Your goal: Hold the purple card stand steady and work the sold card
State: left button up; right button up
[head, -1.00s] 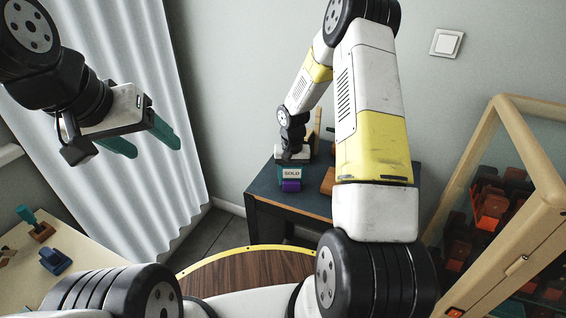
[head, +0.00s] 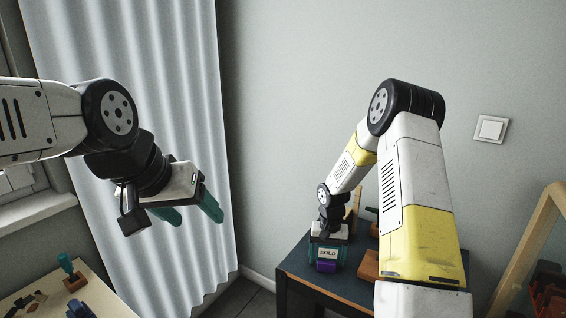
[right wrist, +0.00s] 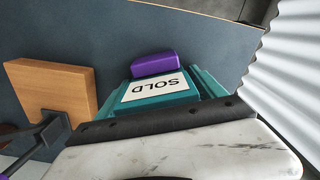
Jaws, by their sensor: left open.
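The purple card stand (head: 326,267) is on the dark blue table in the head view. It also shows in the right wrist view (right wrist: 154,64). The sold card (head: 327,253), a white label on teal, stands upright just above the purple part; its lettering is upside down in the right wrist view (right wrist: 157,86). My right gripper (head: 328,238) is directly over the card, with teal fingers at both sides of it. Whether they press on it I cannot tell. My left gripper (head: 195,212) is open and empty in the air before the curtain, well away from the stand.
The dark blue table (head: 300,264) stands against the wall. A wooden block (right wrist: 55,85) is beside the card. A pale table (head: 100,299) with small tools is at lower left. A wooden-framed cabinet (head: 527,255) is at right. A corrugated curtain (head: 120,50) hangs at left.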

jog(key=shift+r, duration=0.1)
jog(key=s+r+t, duration=0.1)
jog(key=s+r, duration=0.2)
jog(key=r, duration=0.7)
jog(key=s+r+n+t, duration=0.1)
jog(key=s+r, duration=0.2)
jog(key=r, duration=0.6)
jog(key=s+r+t, duration=0.1)
jog(key=s+r, duration=0.3)
jog(key=r, duration=0.6)
jog(key=s+a+r+n+t+y, duration=0.1)
jog(key=s+r, duration=0.2)
jog(key=s, duration=0.5)
jog(key=s+a+r+t+y, duration=0.1)
jog(key=s+r+t, duration=0.1)
jog(key=s, duration=0.5)
jog(key=shift+s+a+r+n, duration=0.3)
jog(key=shift+s+r+n, duration=0.1)
jog(key=shift+r, duration=0.5)
